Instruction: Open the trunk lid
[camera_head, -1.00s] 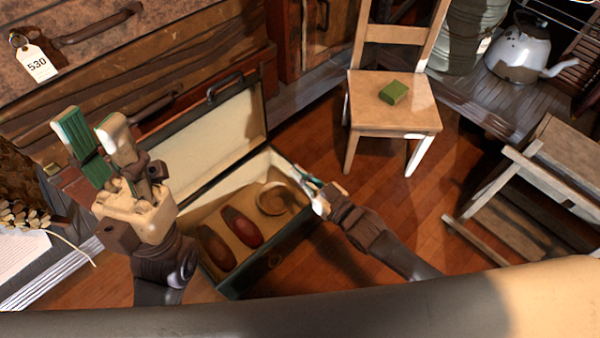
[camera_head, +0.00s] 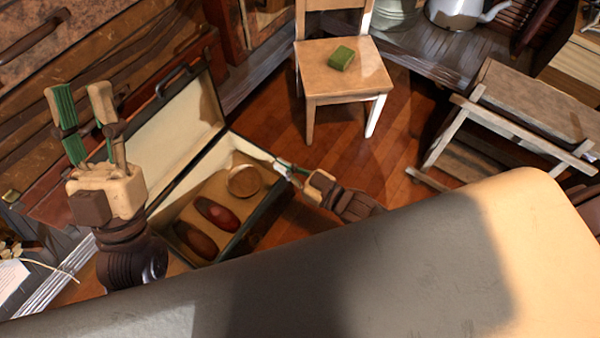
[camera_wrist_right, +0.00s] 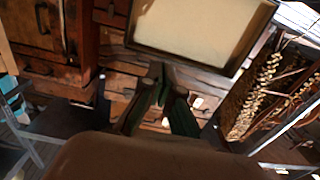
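The trunk is a dark case on the floor in the head view, and its front wall (camera_head: 258,219) faces me. Its cream-lined lid (camera_head: 172,122) is raised at the back, handle on the top edge; a pale lined panel (camera_wrist_right: 200,27), apparently this lid, shows in the right wrist view. Two oval brown-red objects (camera_head: 214,214) and a round tan item (camera_head: 244,181) lie inside. My left gripper (camera_head: 76,92) is open and empty, in front of the lid's left part. My right gripper (camera_head: 280,166) is at the trunk's right rim, fingers slightly apart; contact is unclear.
A wooden chair (camera_head: 345,78) with a green block (camera_head: 341,57) stands behind and right. A wooden bench (camera_head: 530,100) and a kettle (camera_head: 462,12) are further right. Wooden drawers (camera_head: 90,65) stand close behind the lid. Bare floor lies between trunk and chair.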

